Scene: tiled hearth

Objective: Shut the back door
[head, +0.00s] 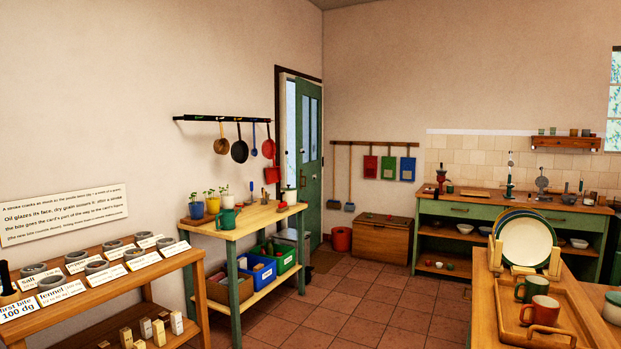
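The back door (309,150) is a green door with tall glass panes, in a dark frame at the far end of the left wall. It stands ajar: a bright gap (290,135) shows between the leaf's left edge and the frame. Its lower left part is hidden behind the potting table and the things by it. Neither of my grippers is in view.
A green-legged table (262,219) with plants and crates stands before the door along the left wall. A wooden chest (382,243) and a red bucket (341,239) stand right of the door. A label-card shelf (160,268) is near left, a tray table (487,310) near right. Tiled floor (345,305) between is clear.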

